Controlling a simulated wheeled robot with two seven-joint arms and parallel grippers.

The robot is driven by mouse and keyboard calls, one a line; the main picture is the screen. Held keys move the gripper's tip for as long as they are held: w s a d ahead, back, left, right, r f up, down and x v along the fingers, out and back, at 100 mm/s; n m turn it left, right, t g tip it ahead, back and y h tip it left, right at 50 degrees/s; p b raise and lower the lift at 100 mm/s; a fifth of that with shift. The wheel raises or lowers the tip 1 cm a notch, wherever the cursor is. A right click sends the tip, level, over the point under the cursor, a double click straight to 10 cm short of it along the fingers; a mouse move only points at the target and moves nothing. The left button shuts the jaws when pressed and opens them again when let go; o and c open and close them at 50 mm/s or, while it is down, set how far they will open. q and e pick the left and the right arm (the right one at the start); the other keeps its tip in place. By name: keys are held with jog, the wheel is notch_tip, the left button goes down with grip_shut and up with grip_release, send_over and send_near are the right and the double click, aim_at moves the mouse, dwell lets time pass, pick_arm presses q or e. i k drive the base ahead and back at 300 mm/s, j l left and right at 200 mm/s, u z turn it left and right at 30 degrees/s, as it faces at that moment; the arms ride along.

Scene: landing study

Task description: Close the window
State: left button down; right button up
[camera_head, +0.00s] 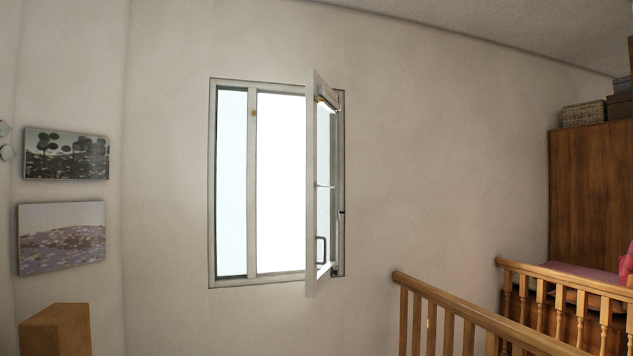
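The window (251,180) is set in the pale wall, left of the middle of the head view. Its white frame holds a narrow fixed pane (231,180) on the left and a bright opening to the right of it. The hinged sash (312,190) stands open, swung out into the room from the right side of the frame and seen nearly edge-on. A dark handle (321,250) shows low on the sash. Neither of my grippers is in view.
A wooden railing (470,312) runs along the lower right, with a second railing (565,280) behind it. A wooden cabinet (590,190) stands at the far right. A wooden block-like piece (56,330) stands at the lower left, below two pictures (66,154).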

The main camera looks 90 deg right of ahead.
aim_at(315, 282)
jog(key=l+z, duration=0.15)
jog(key=z, duration=0.35)
jog(key=l+z, duration=0.15)
jog(key=z, duration=0.3)
jog(key=l+z, duration=0.15)
jog(key=z, duration=0.35)
jog(key=i+l+z, duration=0.1)
jog(key=z, duration=0.35)
jog(key=i+l+z, duration=0.65)
jog(key=i+z, duration=0.2)
jog(key=k, duration=0.1)
